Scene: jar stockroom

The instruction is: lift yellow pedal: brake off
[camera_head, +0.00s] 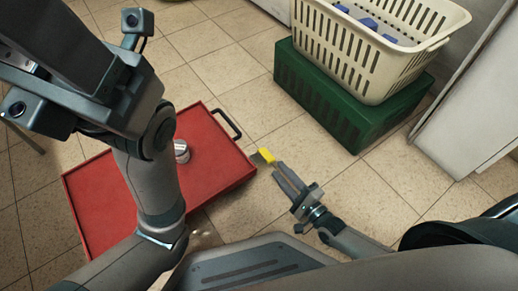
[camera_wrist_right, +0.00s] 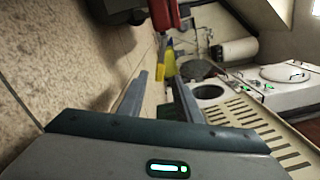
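The yellow pedal (camera_head: 267,155) sticks out at the right edge of a red flat cart (camera_head: 97,202) on the floor. My right gripper (camera_head: 279,172) is just right of and below the pedal in the head view, its fingers pointing at it. In the right wrist view the two fingers (camera_wrist_right: 161,76) are apart with nothing between them. The yellow pedal (camera_wrist_right: 170,62) shows just beyond the fingertips, below a red part (camera_wrist_right: 163,14). I cannot tell whether a finger touches it. My left arm crosses over the cart at the left; its fingers are not visible.
A silver-white lidded jar (camera_head: 181,151) stands on the cart, partly behind my left arm. The cart has a black handle (camera_head: 228,123). A cream basket (camera_head: 352,59) sits on a green crate (camera_head: 339,108) at upper right. Tiled floor lies free between crate and cart.

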